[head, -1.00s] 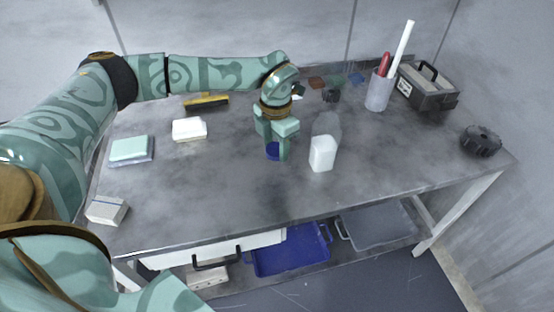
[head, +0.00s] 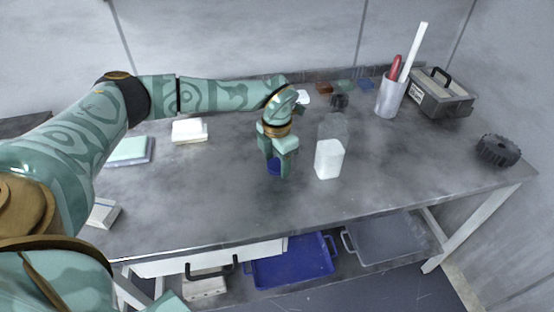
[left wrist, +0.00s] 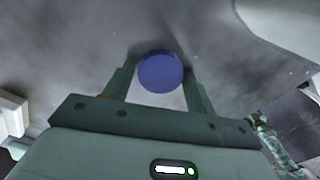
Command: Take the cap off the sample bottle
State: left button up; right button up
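My left gripper (head: 275,170) points down over the middle of the bench. It is shut on a round dark blue cap (head: 274,166). In the left wrist view, the cap (left wrist: 161,72) shows as a blue disc between the two fingertips (left wrist: 162,78). The sample bottle (head: 330,158) stands upright just right of the gripper, apart from it. Its lower part is white and its upper part looks clear grey. No blue cap shows on its top. Whether the held cap touches the bench is hard to tell. My right gripper is not in view.
A white block (head: 189,132) and a pale green pad (head: 128,151) lie to the left. A cup (head: 390,97) with a red and a white stick, a grey toolbox (head: 441,93) and a black knob (head: 498,150) stand to the right. The bench front (head: 270,215) is clear.

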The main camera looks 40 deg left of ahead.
aim_at(277, 164)
pick_arm(q)
jog(key=shift+o, duration=0.6)
jog(key=shift+r, duration=0.1)
notch_tip(277, 164, up, 12)
jog(key=p, duration=0.5)
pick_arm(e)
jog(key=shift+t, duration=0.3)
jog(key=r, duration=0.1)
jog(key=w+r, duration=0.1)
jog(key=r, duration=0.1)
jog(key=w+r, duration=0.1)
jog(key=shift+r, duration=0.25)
